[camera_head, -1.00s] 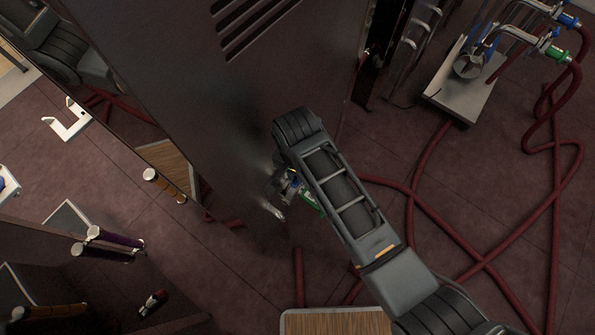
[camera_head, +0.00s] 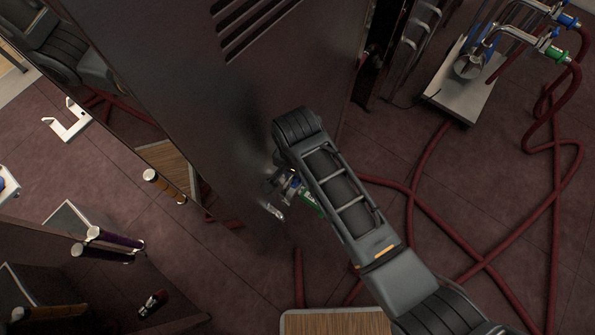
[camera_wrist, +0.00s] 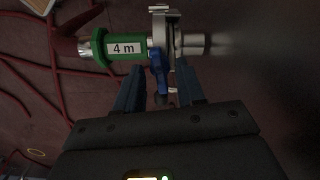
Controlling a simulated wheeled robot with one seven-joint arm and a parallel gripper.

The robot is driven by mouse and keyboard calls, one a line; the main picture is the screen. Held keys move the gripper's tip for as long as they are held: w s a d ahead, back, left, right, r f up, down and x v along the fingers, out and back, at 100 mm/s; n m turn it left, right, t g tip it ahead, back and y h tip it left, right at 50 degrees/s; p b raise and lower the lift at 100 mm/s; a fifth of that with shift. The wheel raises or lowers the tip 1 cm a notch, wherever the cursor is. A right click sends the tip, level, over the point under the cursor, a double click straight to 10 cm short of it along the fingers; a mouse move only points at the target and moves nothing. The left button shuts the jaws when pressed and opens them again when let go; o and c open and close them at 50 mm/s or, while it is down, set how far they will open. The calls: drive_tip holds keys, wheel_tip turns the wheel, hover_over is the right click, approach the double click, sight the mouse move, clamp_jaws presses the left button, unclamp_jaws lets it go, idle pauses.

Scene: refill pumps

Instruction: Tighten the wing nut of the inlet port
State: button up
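In the wrist view, a metal clamp (camera_wrist: 173,30) joins a hose end with a green sleeve (camera_wrist: 126,47) labelled "4 m" to a short metal inlet port (camera_wrist: 196,43) on the right. A blue wing nut (camera_wrist: 158,68) sits at the near side of the clamp. My gripper (camera_wrist: 160,78) is open, with its two dark blue fingers on either side of the wing nut and gaps visible on both sides. In the head view, the green sleeve (camera_head: 314,206) shows partly from behind my arm; most of the joint is hidden.
A dark cabinet (camera_head: 190,60) with slots stands just left of my arm. Red hoses (camera_head: 420,165) cross the dark floor. A grey cart (camera_head: 460,95) with pipes stands at upper right. A wooden-topped surface (camera_head: 335,322) lies at the bottom.

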drive_tip(key=shift+r, duration=3.9)
drive_tip(key=s+d+f+n+t+y, duration=0.1)
drive_tip(key=s+d+f+t+y, duration=0.15)
drive_tip(key=s+d+f, duration=0.45)
drive_tip(key=s+d+r+n+t+b, duration=0.15)
drive_tip(key=s+d+t, duration=0.25)
drive_tip(key=s, duration=0.5)
drive_tip(key=s+d+r+n+t, duration=0.1)
drive_tip(key=s+d+r+t, duration=0.1)
drive_tip(key=r, duration=0.6)
drive_tip(key=s+d+r+n+t+h, duration=0.1)
drive_tip(key=s+d+r+t, duration=0.2)
drive_tip(key=s+r, duration=0.4)
drive_tip(key=s+d+r+n+t+h, duration=0.1)
drive_tip(key=s+d+r+t, duration=0.2)
drive_tip(key=r, duration=0.7)
drive_tip(key=shift+s+d, duration=1)
drive_tip(key=shift+s, duration=0.1)
